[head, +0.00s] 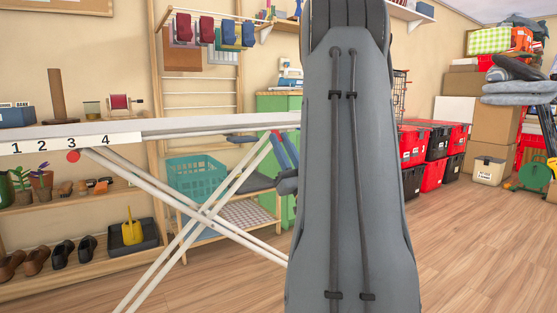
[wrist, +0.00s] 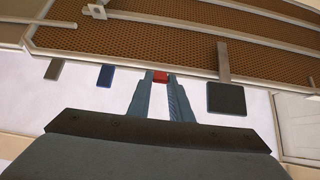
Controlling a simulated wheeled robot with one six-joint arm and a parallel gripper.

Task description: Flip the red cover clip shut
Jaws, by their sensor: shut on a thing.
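In the wrist view the red cover clip (wrist: 160,76) is a small red block at the edge of a brown mesh panel (wrist: 130,45). My gripper (wrist: 160,84) is shut on it, one finger on each side near the tips. The fingers hide part of the clip, and I cannot tell its angle. In the head view my grey arm fills the middle. The gripper's blue-grey fingers (head: 284,150) show just left of it, under the right end of the white ironing board (head: 215,125), with a speck of red at their tips.
In the wrist view, a brown-grey tab (wrist: 54,69), a blue tab (wrist: 105,75) and a dark square tab (wrist: 226,97) hang along the same edge. The board's crossed white legs (head: 205,215) stand left of my arm.

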